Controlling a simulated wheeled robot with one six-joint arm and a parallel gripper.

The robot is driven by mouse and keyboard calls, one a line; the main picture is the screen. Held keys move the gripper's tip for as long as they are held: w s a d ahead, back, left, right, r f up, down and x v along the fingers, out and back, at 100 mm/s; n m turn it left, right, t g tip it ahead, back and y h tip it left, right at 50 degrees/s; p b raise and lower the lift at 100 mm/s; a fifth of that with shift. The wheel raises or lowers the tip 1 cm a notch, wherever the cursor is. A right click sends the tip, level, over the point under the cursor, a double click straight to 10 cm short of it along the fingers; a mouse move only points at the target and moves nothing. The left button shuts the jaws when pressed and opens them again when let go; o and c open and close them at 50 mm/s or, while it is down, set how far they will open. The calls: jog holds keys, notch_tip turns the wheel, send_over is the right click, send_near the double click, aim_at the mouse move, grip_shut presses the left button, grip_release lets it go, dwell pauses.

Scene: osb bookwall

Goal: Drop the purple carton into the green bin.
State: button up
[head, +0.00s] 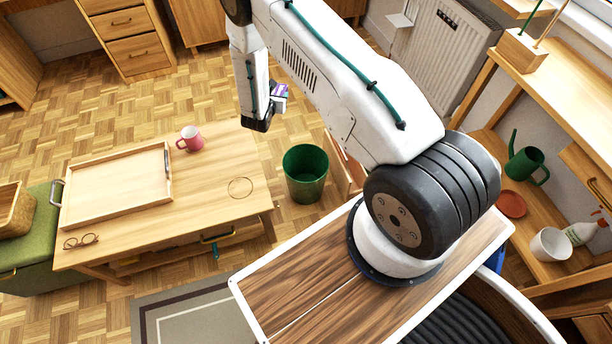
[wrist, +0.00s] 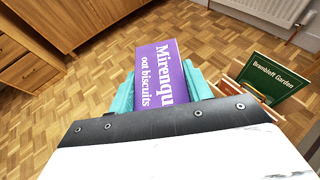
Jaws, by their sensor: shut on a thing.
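The purple carton (wrist: 161,75) is lettered "oat biscuits" and sits between the teal fingers of my gripper (wrist: 160,92) in the wrist view. In the head view the carton (head: 280,91) shows as a small purple patch beside my gripper (head: 262,120), which is partly hidden by my arm. My gripper is shut on the carton and holds it up in the air. The green bin (head: 305,176) stands on the floor, right of the low table, lower in the picture and a little right of the carton. The bin is not visible in the wrist view.
The low wooden table (head: 215,190) carries a tray (head: 118,188), a pink mug (head: 189,138) and glasses (head: 81,241). A wooden rack with a green book (wrist: 272,80) stands at the right of the wrist view. Parquet floor is clear behind the bin.

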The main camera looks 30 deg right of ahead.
jog(key=s+d+f+m+g, duration=0.1)
jog(key=s+f, duration=0.3)
jog(key=f, duration=0.5)
jog(key=s+d+f+m+g+h, duration=0.1)
jog(key=s+d+f, duration=0.2)
jog(key=f, duration=0.6)
jog(key=s+d+f+m+g+h, duration=0.1)
jog(key=s+f, duration=0.4)
jog(key=f, duration=0.5)
jog(key=shift+d, duration=0.85)
jog(key=o, duration=1)
jog(key=v, duration=0.7)
jog(key=shift+s+a+r, duration=0.1)
jog(key=shift+a, duration=0.3)
